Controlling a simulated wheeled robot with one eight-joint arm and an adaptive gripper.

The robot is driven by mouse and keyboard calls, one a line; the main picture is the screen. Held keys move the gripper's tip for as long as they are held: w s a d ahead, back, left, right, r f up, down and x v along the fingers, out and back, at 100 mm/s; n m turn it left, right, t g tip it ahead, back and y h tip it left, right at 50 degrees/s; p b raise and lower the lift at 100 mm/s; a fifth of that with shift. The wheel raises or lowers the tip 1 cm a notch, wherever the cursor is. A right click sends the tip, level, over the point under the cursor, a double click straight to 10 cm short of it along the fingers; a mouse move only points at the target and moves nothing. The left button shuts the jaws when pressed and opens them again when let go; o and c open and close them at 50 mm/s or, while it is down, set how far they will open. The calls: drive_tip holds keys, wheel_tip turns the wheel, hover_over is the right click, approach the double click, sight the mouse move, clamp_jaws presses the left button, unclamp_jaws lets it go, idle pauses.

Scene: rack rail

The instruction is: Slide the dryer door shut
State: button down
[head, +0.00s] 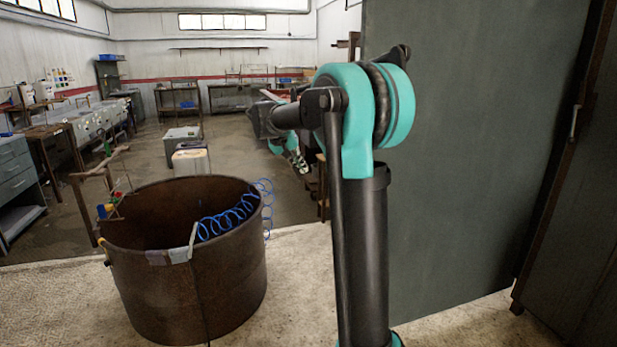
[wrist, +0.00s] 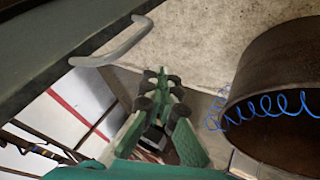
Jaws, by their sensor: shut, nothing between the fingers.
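A large flat dark grey-green panel (head: 470,150), which looks like the dryer door, stands upright on the right of the head view. A light handle (head: 574,122) shows on a dark brown-edged part farther right. In the wrist view a pale metal bar handle (wrist: 112,45) sticks out from a dark panel (wrist: 60,45) at the upper left. My gripper (wrist: 162,78) is shut and empty. It is apart from the handle, to its lower right in the wrist view. In the head view my gripper (head: 298,163) is small and partly hidden behind my arm.
A large rusty round tub (head: 190,285) stands on the pale floor at left, with a coiled blue hose (head: 232,217) at its rim. It also shows at the wrist view's right (wrist: 270,75). Workbenches (head: 90,120) line the far left. Pale floor between tub and panel is clear.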

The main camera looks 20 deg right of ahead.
drive_tip(key=w+d+f, duration=0.2)
drive_tip(key=d+f, duration=0.6)
drive_tip(key=d, duration=0.1)
drive_tip(key=shift+w+d, duration=0.1)
drive_tip(key=shift+d, duration=0.05)
idle(0.4)
